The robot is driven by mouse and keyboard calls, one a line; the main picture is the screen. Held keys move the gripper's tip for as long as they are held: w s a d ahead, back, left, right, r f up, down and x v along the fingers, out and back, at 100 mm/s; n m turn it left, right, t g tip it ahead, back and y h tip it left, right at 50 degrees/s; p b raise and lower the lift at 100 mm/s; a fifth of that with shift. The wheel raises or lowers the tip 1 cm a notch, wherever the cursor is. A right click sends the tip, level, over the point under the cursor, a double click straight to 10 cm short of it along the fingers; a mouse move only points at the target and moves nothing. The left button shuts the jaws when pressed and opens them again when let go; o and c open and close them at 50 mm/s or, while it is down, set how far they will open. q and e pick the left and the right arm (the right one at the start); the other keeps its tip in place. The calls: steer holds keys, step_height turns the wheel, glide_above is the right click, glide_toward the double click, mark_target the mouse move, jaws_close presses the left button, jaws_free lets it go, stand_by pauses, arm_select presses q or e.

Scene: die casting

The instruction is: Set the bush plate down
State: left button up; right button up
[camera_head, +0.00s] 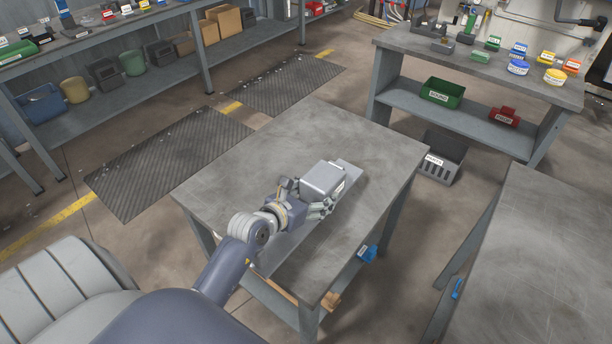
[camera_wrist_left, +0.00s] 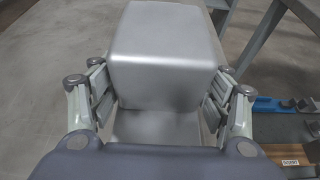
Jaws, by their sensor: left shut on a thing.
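A smooth silver-grey block with rounded edges, which I take to be the bush plate (camera_head: 322,179), is over the middle of the near table (camera_head: 385,150). A small white label shows on its right side. My left gripper (camera_head: 307,198) is shut on it from the near side. In the left wrist view the bush plate (camera_wrist_left: 167,55) sits between the two fingers of the left gripper (camera_wrist_left: 160,95). A flat grey strip (camera_head: 350,172) lies under it on the table. I cannot tell whether the block touches the strip. My right gripper is not in view.
The tabletop around the block is mostly clear. A second bare table (camera_head: 550,240) stands at right. A workbench (camera_head: 425,48) with several labelled parts is behind, a grey crate (camera_head: 441,158) beside it on the floor.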

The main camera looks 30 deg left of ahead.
arm_select(q)
steer(key=w+a, duration=0.3)
steer(key=w+a+b, duration=0.1)
steer(key=w+a, duration=0.1)
steer(key=a, duration=0.2)
steer(key=w+a, duration=0.3)
steer(key=shift+w+a+f, duration=0.3)
steer(key=shift+a+f, duration=0.1)
steer(key=shift+w+a+b, duration=0.35)
steer(key=shift+w+a, duration=0.15)
steer(key=shift+a, duration=0.15)
step_height(320, 180, down, 4)
steer(key=shift+r+b, duration=0.2)
steer(key=shift+b, duration=0.25)
steer(key=o, duration=2)
steer(key=shift+s+d+f, duration=0.1)
steer(key=shift+s+f, duration=0.05)
steer(key=shift+f, duration=0.15)
steer(key=shift+o, duration=0.2)
